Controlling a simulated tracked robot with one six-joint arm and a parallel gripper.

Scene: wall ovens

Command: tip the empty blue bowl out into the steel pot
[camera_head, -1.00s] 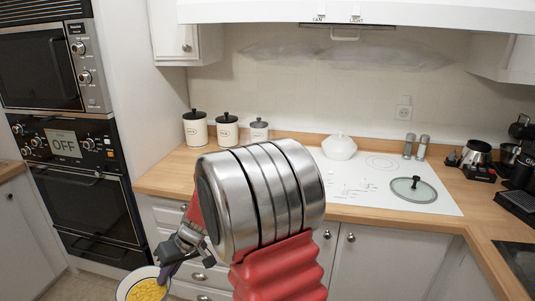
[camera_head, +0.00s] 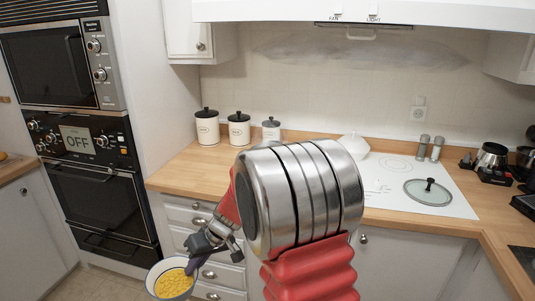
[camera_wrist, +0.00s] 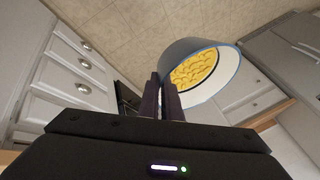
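The bowl (camera_head: 156,291) has a blue rim and a white inside. It is not empty: yellow pieces (camera_head: 174,283) lie in it. In the wrist view the bowl (camera_wrist: 224,88) shows a blue-grey outer wall. My gripper (camera_head: 194,266) is shut on the bowl's rim and holds it in the air, low in front of the drawers. The dark fingers also show in the wrist view (camera_wrist: 166,98), pinched at the bowl's wall. The bowl's opening faces up in the head view. I cannot make out a steel pot for certain; my arm hides part of the white hob.
A white hob (camera_head: 452,209) with a glass lid (camera_head: 428,192) is set in the wooden counter (camera_head: 185,172). Several canisters (camera_head: 239,131) and a white lidded dish (camera_head: 354,146) stand behind. A steel vessel (camera_head: 490,157) stands at right. Wall ovens (camera_head: 100,205) stand at left.

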